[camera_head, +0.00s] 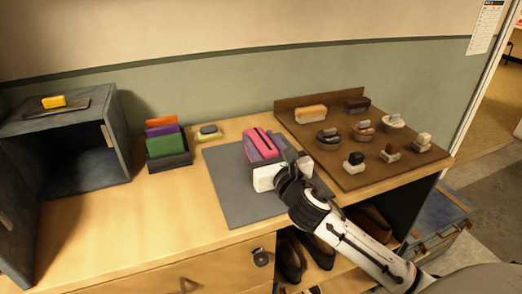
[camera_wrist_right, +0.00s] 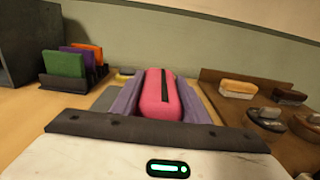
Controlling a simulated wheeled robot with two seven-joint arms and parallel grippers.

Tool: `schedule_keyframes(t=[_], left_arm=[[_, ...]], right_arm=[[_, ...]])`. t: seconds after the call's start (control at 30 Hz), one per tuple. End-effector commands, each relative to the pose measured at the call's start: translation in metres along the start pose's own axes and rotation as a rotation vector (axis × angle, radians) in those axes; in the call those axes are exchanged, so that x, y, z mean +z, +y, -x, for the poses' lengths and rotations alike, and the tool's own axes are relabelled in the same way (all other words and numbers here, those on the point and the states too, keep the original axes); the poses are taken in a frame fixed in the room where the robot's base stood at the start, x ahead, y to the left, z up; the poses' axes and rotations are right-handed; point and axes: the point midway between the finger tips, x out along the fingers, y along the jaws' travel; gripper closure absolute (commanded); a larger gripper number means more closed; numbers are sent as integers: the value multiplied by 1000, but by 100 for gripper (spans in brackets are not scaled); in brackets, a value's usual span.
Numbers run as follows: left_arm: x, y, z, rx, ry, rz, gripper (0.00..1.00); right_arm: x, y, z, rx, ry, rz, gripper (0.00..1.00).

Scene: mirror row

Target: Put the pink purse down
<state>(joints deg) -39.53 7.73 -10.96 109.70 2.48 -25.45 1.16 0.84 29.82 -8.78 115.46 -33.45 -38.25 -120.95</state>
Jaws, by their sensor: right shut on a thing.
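The pink purse (camera_head: 261,142) has a dark zip strip along its top and is at the grey mat in the middle of the bench. My right gripper (camera_head: 266,158) is shut on it, with purple finger pads on both sides. In the right wrist view the pink purse (camera_wrist_right: 160,96) sits between the two purple pads (camera_wrist_right: 125,103). The purse's underside is hidden, so I cannot tell whether it touches the grey mat (camera_head: 238,203). My left gripper is not in view.
A brown board (camera_head: 345,177) with several brushes and small items lies to the right. A rack (camera_head: 170,161) with orange, purple and green pieces and a yellow-and-dark item (camera_head: 209,132) stand to the left. An open grey box (camera_head: 118,130) is at far left. The mat's front left is clear.

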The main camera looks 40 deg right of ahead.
Motion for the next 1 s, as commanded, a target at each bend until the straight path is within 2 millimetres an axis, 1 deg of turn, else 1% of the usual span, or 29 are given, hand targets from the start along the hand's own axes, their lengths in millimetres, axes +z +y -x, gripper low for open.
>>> schedule_keyframes(t=[0.03, 0.1, 0.33, 0.43, 0.47, 0.5, 0.57, 0.83, 0.9, 1.0], left_arm=[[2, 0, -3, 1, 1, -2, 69], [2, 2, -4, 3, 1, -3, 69], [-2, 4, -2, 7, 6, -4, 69], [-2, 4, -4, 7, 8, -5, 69], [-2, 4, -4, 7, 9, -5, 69], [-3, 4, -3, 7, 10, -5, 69], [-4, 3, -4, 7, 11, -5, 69], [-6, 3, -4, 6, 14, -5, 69], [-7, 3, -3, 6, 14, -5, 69], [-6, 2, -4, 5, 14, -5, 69]], right_arm=[[-11, 0, 0, -1, 2, -3, 86], [-16, 0, 0, -1, 1, -2, 86], [-15, 0, 0, 0, -1, 0, 86], [-18, 0, 0, 0, -1, 0, 86], [-19, 0, 0, 0, 0, 0, 58], [-19, 0, 0, 0, 0, 0, 51], [-19, 0, 0, 0, 1, 0, 41], [-18, 0, 0, 0, 0, 0, 41], [-15, 0, 0, 0, 0, -1, 41], [-17, 0, 10, 1, 2, 1, 41]])
